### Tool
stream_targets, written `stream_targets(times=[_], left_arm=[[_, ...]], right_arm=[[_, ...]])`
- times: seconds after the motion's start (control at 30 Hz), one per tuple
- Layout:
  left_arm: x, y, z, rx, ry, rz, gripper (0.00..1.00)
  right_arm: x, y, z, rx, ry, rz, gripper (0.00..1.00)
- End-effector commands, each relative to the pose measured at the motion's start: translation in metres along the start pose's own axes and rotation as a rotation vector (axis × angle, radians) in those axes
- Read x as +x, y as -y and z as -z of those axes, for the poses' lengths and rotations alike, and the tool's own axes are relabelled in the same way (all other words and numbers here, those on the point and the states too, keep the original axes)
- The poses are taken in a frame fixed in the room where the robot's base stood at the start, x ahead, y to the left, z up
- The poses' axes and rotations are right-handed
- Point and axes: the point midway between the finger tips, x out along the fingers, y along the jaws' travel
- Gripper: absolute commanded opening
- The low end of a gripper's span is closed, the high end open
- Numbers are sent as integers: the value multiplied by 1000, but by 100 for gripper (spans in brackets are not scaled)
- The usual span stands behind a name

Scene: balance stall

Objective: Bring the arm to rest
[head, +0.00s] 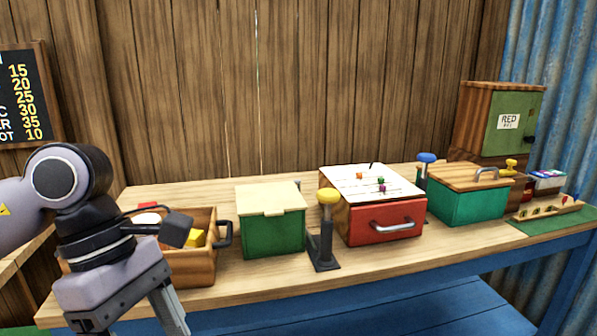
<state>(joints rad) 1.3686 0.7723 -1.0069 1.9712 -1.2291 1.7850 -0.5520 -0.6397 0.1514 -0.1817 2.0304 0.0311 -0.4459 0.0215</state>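My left arm comes in from the left and bends down in front of the wooden crate. My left gripper (165,312) is at the lower left, in front of the bench's front edge, pointing down. My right arm and gripper are not in view.
Along the bench (350,273) stand a wooden crate (205,262), green box (273,232), yellow-topped post (325,235), red drawer box (385,222), blue-topped post (426,160), teal box (468,205) and green-doored cabinet (513,122). The front strip is mostly bare.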

Motion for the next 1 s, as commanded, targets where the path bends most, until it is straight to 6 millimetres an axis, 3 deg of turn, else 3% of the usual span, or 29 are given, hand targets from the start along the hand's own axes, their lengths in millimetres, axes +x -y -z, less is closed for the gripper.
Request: stream_targets(times=[0.1,0.23,0.4,0.53,0.67,0.77,0.87,1.0], left_arm=[[17,6,-40,-24,231,93,72],[24,13,-85,-95,514,206,72],[12,15,-132,-256,888,369,72],[-6,6,-152,-428,1164,500,72],[-25,-13,-155,-640,1428,633,72],[-34,-34,-145,-828,1619,734,72],[-35,-56,-124,-1039,1799,833,72],[-19,-83,-82,-1371,2026,965,72]], right_arm=[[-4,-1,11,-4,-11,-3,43],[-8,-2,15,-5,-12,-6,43],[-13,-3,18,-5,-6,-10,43],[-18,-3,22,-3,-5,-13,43],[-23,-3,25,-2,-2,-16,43],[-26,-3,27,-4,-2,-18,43],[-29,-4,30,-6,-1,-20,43],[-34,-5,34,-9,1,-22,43]])
